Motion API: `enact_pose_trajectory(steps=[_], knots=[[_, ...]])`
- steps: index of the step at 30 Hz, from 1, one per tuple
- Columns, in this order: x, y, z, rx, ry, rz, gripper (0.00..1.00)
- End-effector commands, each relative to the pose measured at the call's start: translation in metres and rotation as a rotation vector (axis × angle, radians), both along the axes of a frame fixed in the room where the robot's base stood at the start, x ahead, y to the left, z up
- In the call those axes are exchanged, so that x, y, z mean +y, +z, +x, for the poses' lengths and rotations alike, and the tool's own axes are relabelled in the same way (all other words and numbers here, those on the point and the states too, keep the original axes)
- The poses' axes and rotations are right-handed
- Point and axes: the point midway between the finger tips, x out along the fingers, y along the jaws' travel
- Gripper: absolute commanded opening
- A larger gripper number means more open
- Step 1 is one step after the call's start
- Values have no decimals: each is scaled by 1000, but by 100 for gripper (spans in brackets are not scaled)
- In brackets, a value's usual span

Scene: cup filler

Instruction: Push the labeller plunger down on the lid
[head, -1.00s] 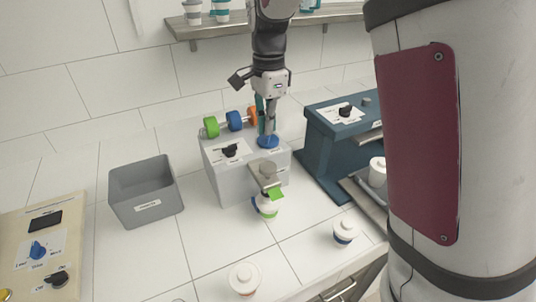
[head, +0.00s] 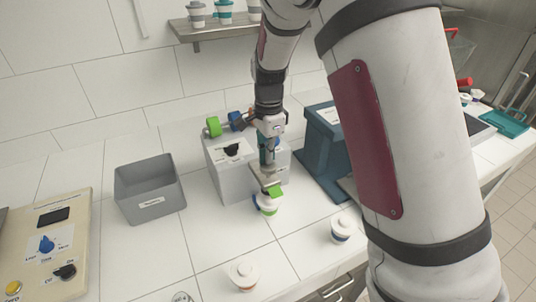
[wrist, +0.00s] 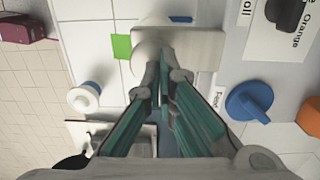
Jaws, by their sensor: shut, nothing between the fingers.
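The labeller (head: 232,180) is a light grey box with a plate-like arm (wrist: 200,47) reaching out from its front. The round pale plunger (wrist: 147,36) stands at the end of that arm. A green label (head: 275,190) sticks out below it, above a lidded white cup (head: 268,206) with a coloured band; the label also shows in the wrist view (wrist: 121,46). My gripper (wrist: 160,62) is shut and empty, its teal fingers pointing at the plunger. In the head view my gripper (head: 267,172) is right over it; I cannot tell whether they touch. The lid is mostly hidden.
A blue knob (wrist: 248,101) and a black knob (head: 232,149) sit on the labeller, with coloured rolls behind. A dark blue machine (head: 322,150) stands at the right, a grey bin (head: 150,188) at the left. Lidded cups (head: 341,228) (head: 243,272) stand in front.

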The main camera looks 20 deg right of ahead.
Motion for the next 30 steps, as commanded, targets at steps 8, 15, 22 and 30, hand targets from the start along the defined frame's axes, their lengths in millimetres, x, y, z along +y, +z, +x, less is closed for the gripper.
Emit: enact_pose_trajectory(steps=[8, 15, 22, 30], knots=[[-1, -28, 1, 2, -1, 0, 0], [0, -30, 0, 4, -1, -2, 0], [0, -20, 0, 4, 0, -1, 0], [-1, 35, 2, -7, 0, 1, 0]])
